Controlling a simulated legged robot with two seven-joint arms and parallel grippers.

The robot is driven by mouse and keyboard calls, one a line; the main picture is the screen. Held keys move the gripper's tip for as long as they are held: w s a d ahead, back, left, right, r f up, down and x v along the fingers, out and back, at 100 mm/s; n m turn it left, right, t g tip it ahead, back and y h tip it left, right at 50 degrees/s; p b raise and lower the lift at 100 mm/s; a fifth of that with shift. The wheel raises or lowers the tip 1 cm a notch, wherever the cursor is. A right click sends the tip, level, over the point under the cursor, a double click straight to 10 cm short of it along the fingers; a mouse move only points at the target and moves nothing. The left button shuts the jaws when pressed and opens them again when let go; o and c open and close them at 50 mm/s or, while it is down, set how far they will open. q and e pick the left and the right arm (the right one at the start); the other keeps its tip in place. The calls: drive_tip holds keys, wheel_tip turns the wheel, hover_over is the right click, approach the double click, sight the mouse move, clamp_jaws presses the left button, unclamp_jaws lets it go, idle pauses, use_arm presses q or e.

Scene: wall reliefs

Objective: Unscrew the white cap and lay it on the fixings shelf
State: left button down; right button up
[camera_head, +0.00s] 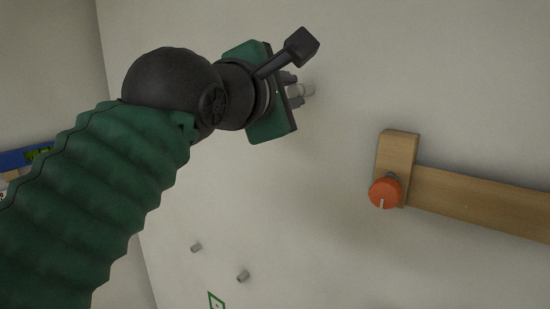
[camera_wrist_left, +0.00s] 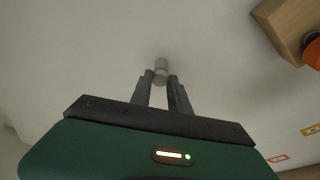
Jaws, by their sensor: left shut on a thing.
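The white cap (camera_head: 308,89) is a small pale cylinder at the wall in the upper middle of the head view. It also shows between the fingertips in the left wrist view (camera_wrist_left: 161,66). My left gripper (camera_head: 294,91) is shut on it, with one dark finger on each side in the left wrist view (camera_wrist_left: 161,82). The cap's thread and what it sits on are hidden or too small to tell. I cannot make out a fixings shelf for sure. My right gripper is not in view.
An orange knob (camera_head: 386,193) sits on a wooden block (camera_head: 397,150) with a wooden rail (camera_head: 480,198) running right. A blue-edged thing (camera_head: 22,158) is at the far left. The wall between is clear.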

use_arm(q)
drive_tip(key=c, duration=1.5)
unclamp_jaws()
drive_tip(key=shift+w, duration=0.1)
